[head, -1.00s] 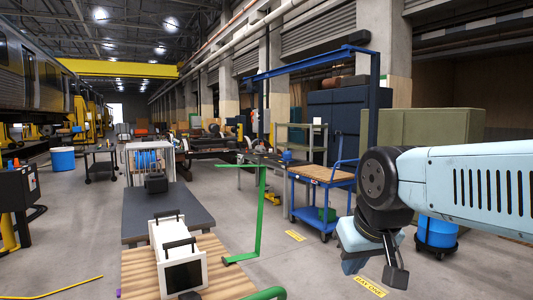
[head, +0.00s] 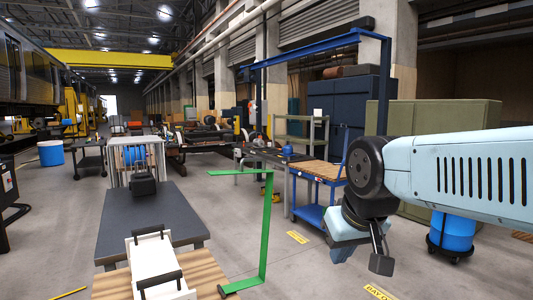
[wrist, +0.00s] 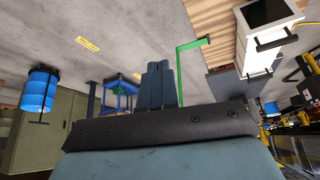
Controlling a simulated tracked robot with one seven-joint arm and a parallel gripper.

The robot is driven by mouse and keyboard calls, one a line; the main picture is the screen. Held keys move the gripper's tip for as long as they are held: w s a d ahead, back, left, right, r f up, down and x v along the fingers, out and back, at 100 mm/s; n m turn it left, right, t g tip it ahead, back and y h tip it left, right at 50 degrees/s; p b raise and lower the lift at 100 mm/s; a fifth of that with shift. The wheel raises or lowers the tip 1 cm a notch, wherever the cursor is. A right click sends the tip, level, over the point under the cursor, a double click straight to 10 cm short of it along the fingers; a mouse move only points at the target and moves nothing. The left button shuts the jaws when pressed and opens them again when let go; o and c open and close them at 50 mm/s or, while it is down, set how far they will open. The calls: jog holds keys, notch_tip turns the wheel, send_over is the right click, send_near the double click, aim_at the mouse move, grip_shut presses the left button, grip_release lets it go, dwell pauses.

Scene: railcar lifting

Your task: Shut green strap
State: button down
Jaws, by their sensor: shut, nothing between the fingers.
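The green strap (head: 266,235) is a thin upright green bar with a flat arm reaching left at its top and a short foot at its bottom, beside the wooden bench. It stands apart from my gripper, which is to its right in the head view. The strap also shows in the wrist view (wrist: 181,68), above and right of the fingers. My gripper (wrist: 158,68) has its two dark fingers together with nothing between them. In the head view the fingertips are hard to make out below the light-blue hand.
A wooden bench (head: 112,285) with a white box (head: 153,262) stands at front left, with a dark grey table (head: 180,213) behind. A blue cart (head: 311,214) stands beyond the strap, and a blue drum (head: 453,233) is at right. Bare floor lies between strap and arm.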

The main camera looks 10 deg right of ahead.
jog(key=shift+w+a, duration=0.2)
jog(key=shift+w, duration=0.15)
jog(key=shift+r, duration=0.1)
